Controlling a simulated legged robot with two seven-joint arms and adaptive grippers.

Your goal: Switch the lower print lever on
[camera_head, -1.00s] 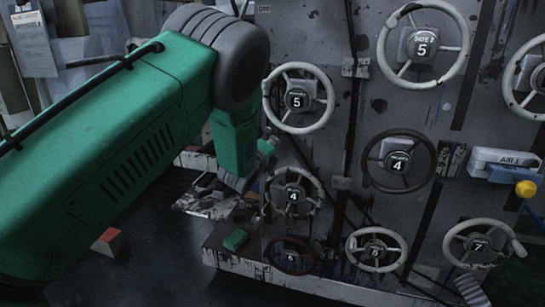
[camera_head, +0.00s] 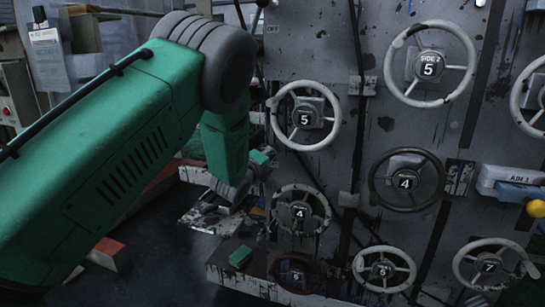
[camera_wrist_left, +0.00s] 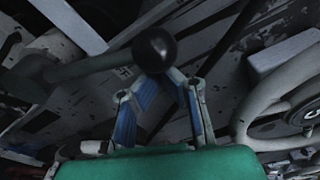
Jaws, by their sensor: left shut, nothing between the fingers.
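In the left wrist view, a lever with a round black knob (camera_wrist_left: 154,49) and a grey-green shaft (camera_wrist_left: 95,66) reaches in from the left. My left gripper (camera_wrist_left: 160,78), with blue-and-grey fingers, is shut and empty. Its fingertips meet just below the knob in the picture; I cannot tell whether they touch it. In the head view my green left arm comes in from the left and bends down before the panel; its fingers cannot be made out there. No lever is clearly readable as the lower print lever. My right gripper is not in view.
The grey panel carries several handwheels, among them a pale wheel marked 5 (camera_head: 305,116) and a dark wheel marked 4 (camera_head: 406,180). A yellow knob (camera_head: 536,208) sits at the right edge. A small green block (camera_head: 241,256) lies on the ledge. A pale wheel rim (camera_wrist_left: 250,118) is close right of the fingers.

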